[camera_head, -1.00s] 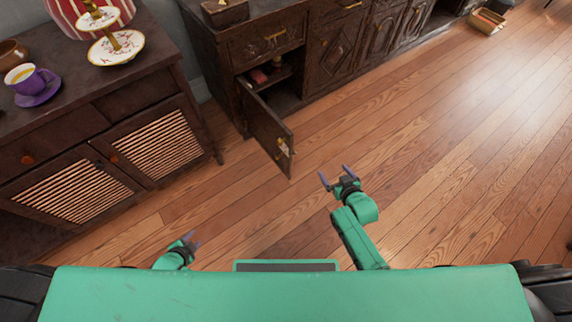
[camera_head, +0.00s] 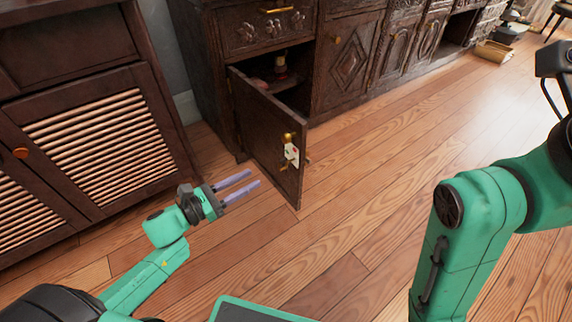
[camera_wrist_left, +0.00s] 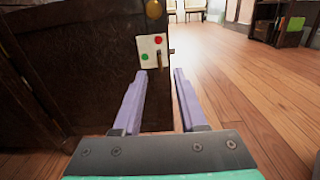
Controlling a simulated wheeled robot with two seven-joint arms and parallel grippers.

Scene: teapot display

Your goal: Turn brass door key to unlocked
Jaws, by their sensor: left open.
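The dark wooden cabinet door (camera_head: 262,135) stands swung open. A white plate (camera_head: 291,154) with a red and a green dot is on it, also in the left wrist view (camera_wrist_left: 151,51), below a round brass knob (camera_head: 288,138). A small brass piece, apparently the key (camera_head: 308,161), shows at the plate's right edge; its turn is too small to read. My left gripper (camera_head: 247,181) is open and empty, apart from the door and left of the plate. In the left wrist view its fingers (camera_wrist_left: 161,72) point toward the plate. My right arm is at the right; its fingertips do not show.
The dark cabinet (camera_head: 345,60) runs along the back, with a red-topped item (camera_head: 281,68) inside the open compartment. A sideboard with slatted doors (camera_head: 100,135) stands at the left. The wooden floor (camera_head: 385,190) is clear in the middle.

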